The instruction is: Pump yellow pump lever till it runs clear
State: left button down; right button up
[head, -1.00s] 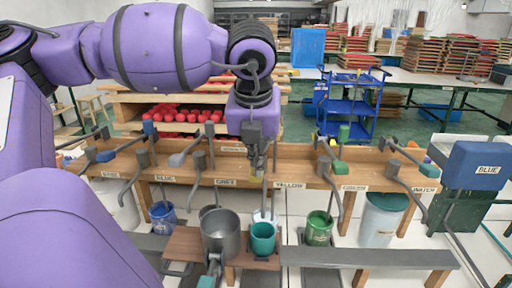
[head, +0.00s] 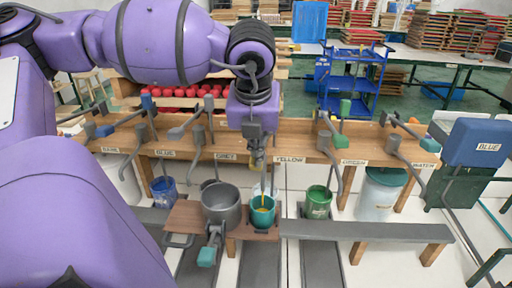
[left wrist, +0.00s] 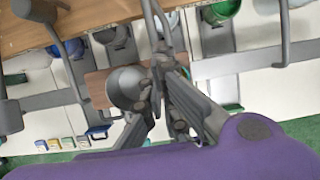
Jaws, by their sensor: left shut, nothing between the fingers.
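My left gripper (head: 258,157) is shut and empty, pointing down at the bench edge just left of the YELLOW label (head: 289,160). In the left wrist view its fingers (left wrist: 160,78) are together beside a thin grey bar. The yellow pump lever is mostly hidden behind the gripper, so I cannot tell whether they touch. A teal cup (head: 263,221) stands below, with a thin yellow streak in its mouth. A grey pot (head: 221,211) stands left of the cup and also shows in the left wrist view (left wrist: 124,86). My right gripper is not in view.
The wooden pump bench (head: 300,132) carries other grey levers on both sides of my gripper. A blue bucket (head: 164,192) and a green bucket (head: 318,204) stand below it. A grey rail (head: 370,232) runs in front.

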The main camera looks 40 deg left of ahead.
pick_arm(q)
notch_tip(320, 180, up, 9)
jog(key=shift+r, duration=0.2)
dwell(0.4)
dwell(0.7)
